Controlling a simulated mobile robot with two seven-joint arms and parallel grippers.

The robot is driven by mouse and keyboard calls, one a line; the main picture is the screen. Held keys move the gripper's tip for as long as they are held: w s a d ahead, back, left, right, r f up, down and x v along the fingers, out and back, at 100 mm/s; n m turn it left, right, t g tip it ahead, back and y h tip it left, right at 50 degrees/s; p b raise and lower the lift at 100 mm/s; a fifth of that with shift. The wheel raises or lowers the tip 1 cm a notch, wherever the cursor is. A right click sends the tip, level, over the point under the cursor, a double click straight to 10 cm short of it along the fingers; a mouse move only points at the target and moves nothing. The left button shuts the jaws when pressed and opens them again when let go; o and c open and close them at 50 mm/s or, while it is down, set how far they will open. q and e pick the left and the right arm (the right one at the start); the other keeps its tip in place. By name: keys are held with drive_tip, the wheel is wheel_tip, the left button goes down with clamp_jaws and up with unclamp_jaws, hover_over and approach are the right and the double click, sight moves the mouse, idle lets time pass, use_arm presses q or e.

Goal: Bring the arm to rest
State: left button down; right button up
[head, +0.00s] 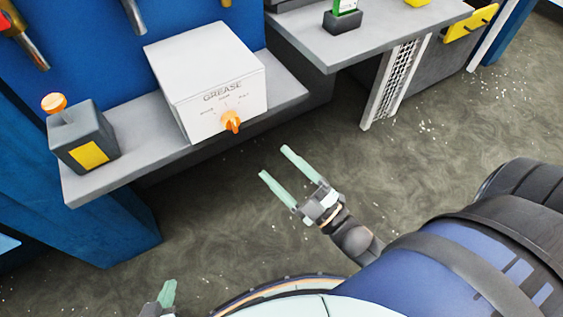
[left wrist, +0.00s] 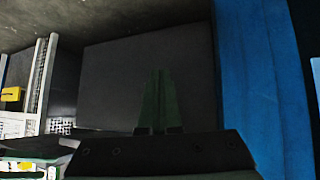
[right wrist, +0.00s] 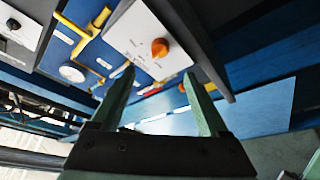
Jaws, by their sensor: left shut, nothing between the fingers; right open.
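My right gripper (head: 275,162) is open and empty in the head view. It hangs over the floor, in front of and below the shelf with the grease box (head: 205,80), and touches nothing. Its two green fingers stand apart in the right wrist view (right wrist: 158,73). My left gripper (head: 168,288) shows only in part at the bottom edge of the head view. Its fingers are together with nothing between them in the left wrist view (left wrist: 158,72).
The grease box has an orange knob (head: 232,121). A grey counter (head: 370,38) juts out at the upper right. The speckled floor (head: 420,130) is clear.

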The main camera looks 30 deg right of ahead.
idle(0.3)
use_arm(q)
wheel_tip(320, 180, up, 7)
drive_tip(key=s+a+p, duration=0.1)
drive_tip(key=a+p, duration=0.1)
drive_tip(key=p, duration=0.7)
drive_tip(key=shift+s+a+r+y+p, duration=0.15)
drive_tip(key=shift+a+r+y+p, duration=0.05)
drive_tip(key=shift+a+y+p, duration=0.1)
use_arm(e)
drive_tip(key=s+a+f+m+g+h, duration=0.1)
drive_tip(key=s+f+m+g+h, duration=0.3)
drive_tip(key=s+f+m+g, duration=0.3)
wheel_tip(320, 180, down, 2)
drive_tip(key=m+g, duration=0.4)
drive_tip(key=shift+s+a+f, duration=0.15)
drive_tip(key=shift+a+f, duration=0.05)
drive_tip(key=shift+a, duration=0.05)
use_arm(q)
drive_tip(key=shift+d+r, duration=0.1)
